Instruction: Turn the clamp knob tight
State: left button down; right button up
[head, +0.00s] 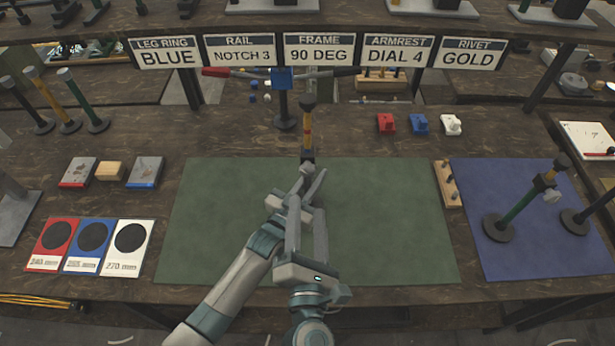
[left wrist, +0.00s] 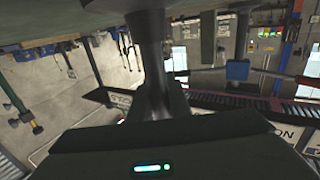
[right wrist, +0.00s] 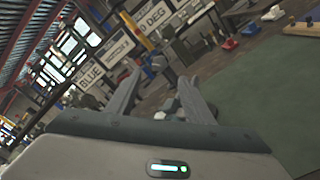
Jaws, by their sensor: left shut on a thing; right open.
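An upright post (head: 307,128) with a black top and a yellow band stands over the back of the green mat. My left gripper (head: 306,165) is shut on its lower part; the fingers and the grip are partly hidden by my right gripper. A small grey knob-like shape is at the post's lower end, but I cannot tell it clearly from the gripper. In the left wrist view a dark post (left wrist: 152,60) fills the middle. My right gripper (head: 306,190) is open, just in front of the left one; its spread fingers also show in the right wrist view (right wrist: 165,90).
A green mat (head: 210,220) lies under the arms, mostly clear. A blue mat (head: 520,255) at right holds a green post (head: 520,205) with a pale knob (head: 551,196). Coloured cards (head: 90,262) lie at left. A stand with a red-black bar (head: 283,100) is behind.

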aim_at(307, 174)
jog(key=n, duration=0.3)
jog(key=s+n, duration=0.1)
jog(key=n, duration=0.2)
jog(key=s+n, duration=0.1)
jog(key=n, duration=0.2)
jog(key=shift+s+n, duration=0.2)
jog(key=shift+n, duration=0.1)
jog(key=w, duration=1.2)
jog(key=c, duration=1)
jog(key=shift+m, duration=1.5)
jog(key=shift+c, duration=0.2)
